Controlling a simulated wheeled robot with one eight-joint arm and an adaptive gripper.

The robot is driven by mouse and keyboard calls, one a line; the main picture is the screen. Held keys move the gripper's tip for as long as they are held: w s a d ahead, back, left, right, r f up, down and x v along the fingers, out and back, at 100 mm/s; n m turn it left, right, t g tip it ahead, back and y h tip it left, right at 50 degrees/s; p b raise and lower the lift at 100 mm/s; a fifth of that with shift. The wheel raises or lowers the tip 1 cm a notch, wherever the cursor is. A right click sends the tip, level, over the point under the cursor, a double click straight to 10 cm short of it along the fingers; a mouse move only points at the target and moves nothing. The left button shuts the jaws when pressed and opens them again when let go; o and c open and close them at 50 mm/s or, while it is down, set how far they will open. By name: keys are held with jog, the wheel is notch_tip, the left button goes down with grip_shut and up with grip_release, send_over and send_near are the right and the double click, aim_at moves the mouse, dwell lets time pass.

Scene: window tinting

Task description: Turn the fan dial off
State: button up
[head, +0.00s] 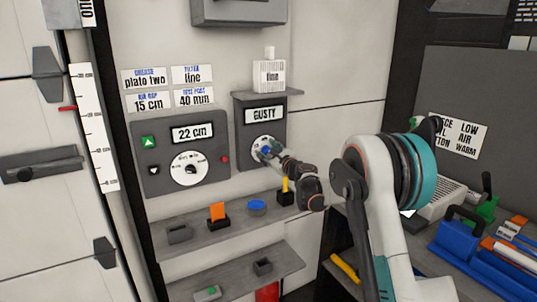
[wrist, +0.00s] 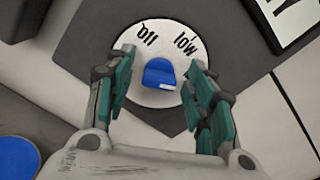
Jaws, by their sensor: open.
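The fan dial is a white round plate (wrist: 129,40) with a blue knob (wrist: 158,72) at its middle, on a dark grey panel. The labels "off" and "low" show along its upper edge in the wrist view. A small white mark sits at the knob's lower right edge. In the head view the knob (head: 266,151) lies under the "GUSTY" display. My gripper (wrist: 161,62) is open, with one teal-padded finger on each side of the knob. Gaps show between the fingers and the knob.
A second panel (head: 150,182) with a "22 cm" display and its own dial stands to the left. Below are a shelf (head: 190,239) with an orange piece (head: 217,211), a blue disc (head: 256,208) and a yellow-handled tool (head: 285,186). A small ledge (head: 285,93) juts out above the fan panel.

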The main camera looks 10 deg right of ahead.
jog(key=c, duration=1.1)
jog(key=shift+o, duration=0.2)
